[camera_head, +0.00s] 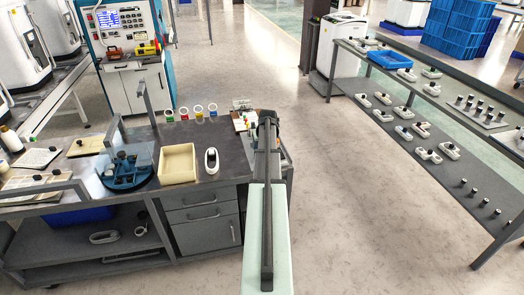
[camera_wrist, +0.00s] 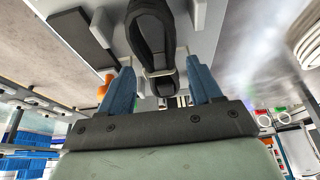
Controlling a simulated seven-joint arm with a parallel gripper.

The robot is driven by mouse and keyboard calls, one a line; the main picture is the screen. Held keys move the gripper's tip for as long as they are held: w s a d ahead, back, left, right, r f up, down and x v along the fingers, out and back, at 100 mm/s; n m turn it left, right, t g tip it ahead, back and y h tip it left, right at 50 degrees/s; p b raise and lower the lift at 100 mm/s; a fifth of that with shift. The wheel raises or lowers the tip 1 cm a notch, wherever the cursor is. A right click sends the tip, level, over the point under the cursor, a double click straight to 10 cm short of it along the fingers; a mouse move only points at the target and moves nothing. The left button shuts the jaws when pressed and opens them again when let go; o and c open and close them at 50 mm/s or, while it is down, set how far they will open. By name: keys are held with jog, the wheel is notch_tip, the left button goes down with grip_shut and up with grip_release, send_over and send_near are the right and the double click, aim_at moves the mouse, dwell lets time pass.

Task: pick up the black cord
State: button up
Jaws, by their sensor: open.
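A thick black looped band, which looks like the black cord (camera_wrist: 150,38), shows at the top middle of the wrist view. Its narrower end hangs down to between my fingers. My gripper (camera_wrist: 160,68) has two blue fingers spread apart, one on each side of that narrow end. I see no finger closed on it, and I cannot tell whether either touches it. In the head view my arm reaches up to the right end of the workbench (camera_head: 225,165). It hides much of that end, and I cannot make out the cord or my fingers there.
A cream tray (camera_head: 178,164), a white oval part (camera_head: 211,161) and a blue round fixture (camera_head: 127,171) stand on the bench left of my arm. Several coloured rings stand along its back. A shelf (camera_head: 400,95) with parts is at right. Open floor (camera_head: 350,200) lies between.

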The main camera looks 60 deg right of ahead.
jog(key=shift+x, duration=0.85)
jog(key=shift+c, duration=0.4)
grip_shut()
jog(key=shift+r, duration=0.1)
